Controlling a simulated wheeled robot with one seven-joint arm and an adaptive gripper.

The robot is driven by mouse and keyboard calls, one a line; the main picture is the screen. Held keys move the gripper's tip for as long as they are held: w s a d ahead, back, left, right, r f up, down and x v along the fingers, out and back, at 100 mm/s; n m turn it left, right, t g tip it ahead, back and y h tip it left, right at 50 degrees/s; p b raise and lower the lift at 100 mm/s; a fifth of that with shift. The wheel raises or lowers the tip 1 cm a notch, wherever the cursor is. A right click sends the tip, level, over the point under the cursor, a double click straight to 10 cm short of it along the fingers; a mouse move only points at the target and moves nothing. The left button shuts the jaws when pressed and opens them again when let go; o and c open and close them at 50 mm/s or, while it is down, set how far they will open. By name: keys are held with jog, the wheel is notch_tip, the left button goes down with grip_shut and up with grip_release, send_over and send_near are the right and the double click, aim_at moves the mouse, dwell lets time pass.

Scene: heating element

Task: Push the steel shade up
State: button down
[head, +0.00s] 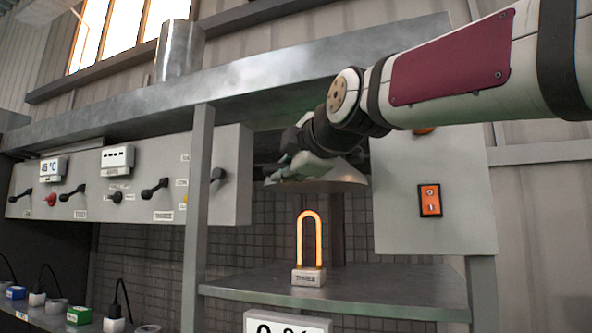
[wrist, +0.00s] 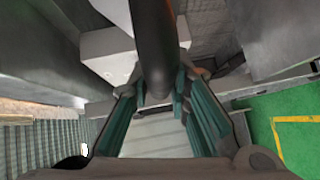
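The steel shade (head: 335,180) is a shallow grey metal cone. It hangs under the hood, above the glowing orange U-shaped heating element (head: 310,238), which stands upright on a small block labelled THREE (head: 308,277). A clear gap separates shade and element. My gripper (head: 284,171) is at the shade's left side, partly in shadow. In the wrist view, the two teal-lined fingers of my gripper (wrist: 162,92) stand apart. A dark rounded form (wrist: 155,45) reaches between them; I cannot tell whether it is the shade or whether they touch it.
A grey shelf (head: 375,288) lies under the element. A metal post (head: 197,215) stands at its left, and a panel with an orange switch (head: 430,200) is at right. A control panel with black knobs (head: 130,185) is farther left. The hood's edge (head: 300,75) runs above.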

notch_tip(320, 180, up, 14)
jog(key=p, duration=0.5)
jog(key=shift+s+d, duration=0.1)
jog(key=shift+s, duration=0.05)
jog(key=c, duration=1.6)
grip_release()
jog(key=shift+o, duration=0.6)
jog(key=shift+f, duration=0.2)
jog(key=v, duration=1.1)
jog(key=shift+s, duration=0.35)
jog(key=shift+d, duration=0.15)
